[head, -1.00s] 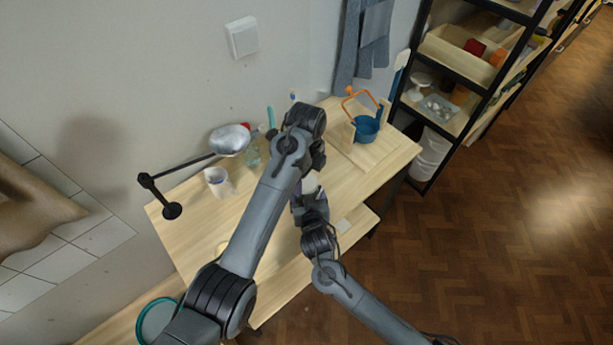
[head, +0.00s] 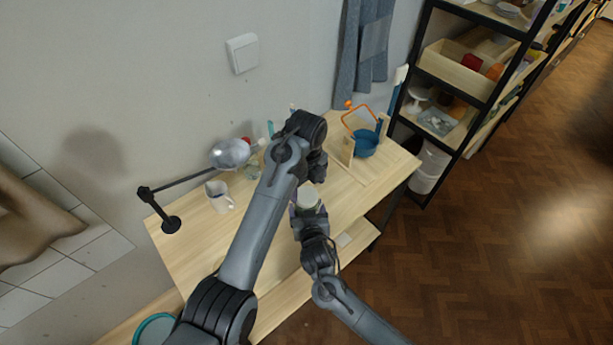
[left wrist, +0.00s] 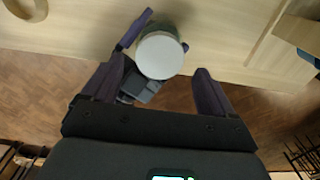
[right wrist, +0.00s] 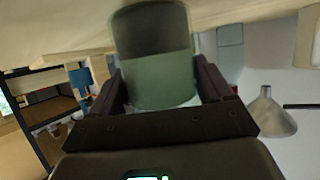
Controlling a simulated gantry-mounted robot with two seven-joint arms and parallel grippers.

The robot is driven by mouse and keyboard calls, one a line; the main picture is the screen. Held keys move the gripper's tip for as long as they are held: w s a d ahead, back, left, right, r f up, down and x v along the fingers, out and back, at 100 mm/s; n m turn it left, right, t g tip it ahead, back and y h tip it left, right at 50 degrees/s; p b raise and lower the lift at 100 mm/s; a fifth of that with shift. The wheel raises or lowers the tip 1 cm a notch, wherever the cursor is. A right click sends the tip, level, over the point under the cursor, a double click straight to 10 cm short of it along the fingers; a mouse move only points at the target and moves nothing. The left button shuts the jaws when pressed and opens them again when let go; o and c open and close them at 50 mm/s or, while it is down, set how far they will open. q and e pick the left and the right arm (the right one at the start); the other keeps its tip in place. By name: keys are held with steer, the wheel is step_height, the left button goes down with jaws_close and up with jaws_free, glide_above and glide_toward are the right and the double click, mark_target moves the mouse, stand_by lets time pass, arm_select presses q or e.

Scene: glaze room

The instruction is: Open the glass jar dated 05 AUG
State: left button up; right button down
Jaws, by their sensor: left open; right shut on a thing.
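A greenish glass jar with a pale round lid (head: 308,197) is in my right gripper (head: 311,212), above the front of the table. My right gripper is shut around its side. In the right wrist view the jar (right wrist: 160,85) fills the space between the fingers, with a dark band across it. My left gripper (head: 318,172) is open, near the lid. In the left wrist view the lid (left wrist: 160,56) lies between and beyond the spread left fingers (left wrist: 160,76), apparently untouched. No date is readable on the jar.
The wooden table (head: 345,205) carries a desk lamp (head: 230,154), a white mug (head: 219,196) and a glass vessel (head: 254,168) at the back left. A black-framed shelf (head: 455,80) stands farther right.

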mark_target(306, 195)
arm_select(q)
steer(key=shift+f, duration=1.8)
steer(key=c, duration=1.1)
steer(key=n, duration=0.3)
steer(key=o, duration=1.2)
steer(key=shift+c, duration=0.2)
steer(key=shift+r, duration=0.1)
